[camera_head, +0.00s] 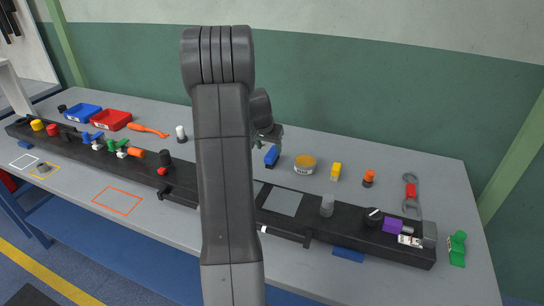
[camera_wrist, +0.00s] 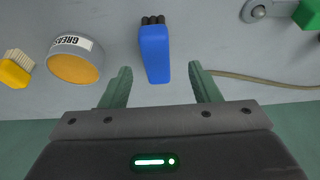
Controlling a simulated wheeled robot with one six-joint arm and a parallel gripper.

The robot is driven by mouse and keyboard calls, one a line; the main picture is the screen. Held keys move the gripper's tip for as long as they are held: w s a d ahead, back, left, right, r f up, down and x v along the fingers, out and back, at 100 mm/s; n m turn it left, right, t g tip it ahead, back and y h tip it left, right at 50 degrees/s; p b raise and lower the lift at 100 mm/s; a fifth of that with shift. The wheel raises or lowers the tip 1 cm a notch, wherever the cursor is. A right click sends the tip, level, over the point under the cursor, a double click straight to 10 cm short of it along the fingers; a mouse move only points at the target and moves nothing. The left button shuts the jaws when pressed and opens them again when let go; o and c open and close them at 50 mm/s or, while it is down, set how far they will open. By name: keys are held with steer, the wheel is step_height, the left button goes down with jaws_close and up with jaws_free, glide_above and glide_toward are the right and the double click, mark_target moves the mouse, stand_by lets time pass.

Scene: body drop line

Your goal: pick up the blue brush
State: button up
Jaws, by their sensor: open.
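The blue brush (camera_head: 271,156) lies on the grey table just behind the black rail, right of my arm in the head view. In the wrist view the blue brush (camera_wrist: 154,52) has a blue handle pointing toward my gripper and dark bristles at its far end. My gripper (camera_wrist: 160,72) is open, with one green finger on each side of the handle's near end. Nothing is held; I cannot tell the height of the fingers above the table. In the head view my arm hides part of the table, and the gripper is mostly hidden.
A grease tin (camera_wrist: 76,58) and a yellow brush (camera_wrist: 15,70) sit left of the blue brush in the wrist view. A thin cable (camera_wrist: 260,80) runs to the right. The black rail (camera_head: 340,222) with several parts lies in front. Blue (camera_head: 82,113) and red (camera_head: 111,120) bins stand far left.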

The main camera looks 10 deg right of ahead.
mark_target(272, 152)
steer(key=shift+w+d+f, duration=0.1)
steer(key=shift+w+f, duration=0.25)
steer(key=shift+d+f, duration=0.15)
steer(key=shift+f, duration=0.2)
steer(key=shift+d+p+x, duration=0.15)
steer(key=shift+p+x, duration=0.2)
steer(key=shift+x, duration=0.7)
steer(key=shift+d+p+x, duration=0.1)
steer(key=shift+p+x, duration=0.25)
steer(key=shift+x, duration=0.7)
steer(key=c, duration=1.1)
step_height(272, 152, up, 10)
steer(key=shift+r+b, duration=0.1)
steer(key=shift+b, duration=0.45)
